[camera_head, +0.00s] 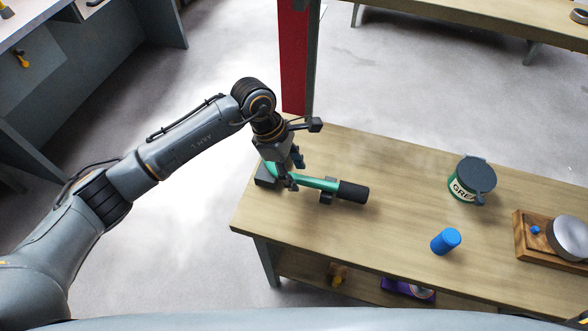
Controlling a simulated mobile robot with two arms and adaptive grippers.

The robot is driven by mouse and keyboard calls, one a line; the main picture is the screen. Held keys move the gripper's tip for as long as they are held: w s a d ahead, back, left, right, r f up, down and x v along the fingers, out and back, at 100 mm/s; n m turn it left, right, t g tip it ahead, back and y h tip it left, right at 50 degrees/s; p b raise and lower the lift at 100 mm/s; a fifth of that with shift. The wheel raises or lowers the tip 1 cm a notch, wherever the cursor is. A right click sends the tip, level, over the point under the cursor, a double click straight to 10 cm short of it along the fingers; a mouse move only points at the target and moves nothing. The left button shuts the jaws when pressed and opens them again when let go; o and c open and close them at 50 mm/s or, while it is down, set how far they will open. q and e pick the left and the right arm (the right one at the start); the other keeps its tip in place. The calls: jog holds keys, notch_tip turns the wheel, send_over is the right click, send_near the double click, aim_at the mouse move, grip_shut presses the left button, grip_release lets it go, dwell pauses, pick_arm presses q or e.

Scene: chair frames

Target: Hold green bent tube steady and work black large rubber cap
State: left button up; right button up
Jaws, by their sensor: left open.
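The green bent tube (316,182) lies near the left end of the wooden table, resting on dark supports. The black large rubber cap (353,191) sits on the tube's right end. My left gripper (292,176) is above and around the left part of the tube, fingers pointing down. It is open, with its fingers close to the tube; I cannot tell whether they touch it. The gripper and wrist hide part of the tube's left bend. My right gripper is not in view.
On the wooden table (400,235) stand a blue cylinder (445,241), a green grease tin (471,180) with a dark lid, and a wooden tray (524,243) with a round metal object. A red post (294,60) rises behind the table.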

pick_arm(q)
jog(key=v, duration=1.2)
